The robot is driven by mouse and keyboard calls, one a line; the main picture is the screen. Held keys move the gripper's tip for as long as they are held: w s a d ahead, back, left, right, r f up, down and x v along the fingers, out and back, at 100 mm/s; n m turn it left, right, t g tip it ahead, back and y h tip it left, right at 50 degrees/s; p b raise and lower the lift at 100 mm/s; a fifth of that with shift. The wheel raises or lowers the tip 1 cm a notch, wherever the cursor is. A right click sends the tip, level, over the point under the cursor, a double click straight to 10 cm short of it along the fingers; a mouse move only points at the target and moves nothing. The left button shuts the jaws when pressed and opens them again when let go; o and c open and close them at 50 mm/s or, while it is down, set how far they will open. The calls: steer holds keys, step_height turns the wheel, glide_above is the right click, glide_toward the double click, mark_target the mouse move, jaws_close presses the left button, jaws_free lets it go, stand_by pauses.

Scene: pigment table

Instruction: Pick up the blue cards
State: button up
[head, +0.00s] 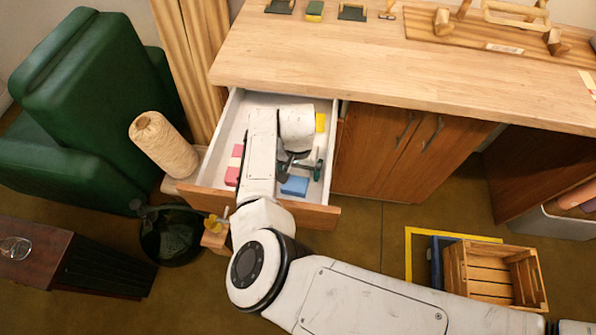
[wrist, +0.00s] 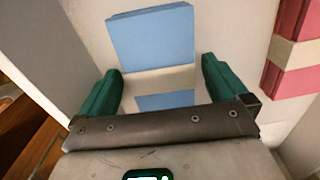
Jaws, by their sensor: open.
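The blue cards (head: 294,186) lie in the open drawer, near its front. In the wrist view the blue cards (wrist: 150,36) show as a blue block with a pale band and more blue below it, partly hidden by my gripper. My gripper (wrist: 160,70) has green fingers, open and apart, with the lower part of the cards seen between them. Nothing is held. In the head view my gripper (head: 303,165) is inside the drawer area, just behind the blue cards. I cannot tell its height above them.
Pink cards (head: 233,168) with a pale band lie at the drawer's left; they show at right in the wrist view (wrist: 295,45). The drawer front (head: 318,215) and walls surround my gripper. The wooden counter (head: 400,75) overhangs behind.

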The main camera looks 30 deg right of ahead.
steer(key=shift+c, duration=0.3)
steer(key=c, duration=1)
steer(key=shift+c, duration=0.2)
steer(key=shift+r, duration=0.15)
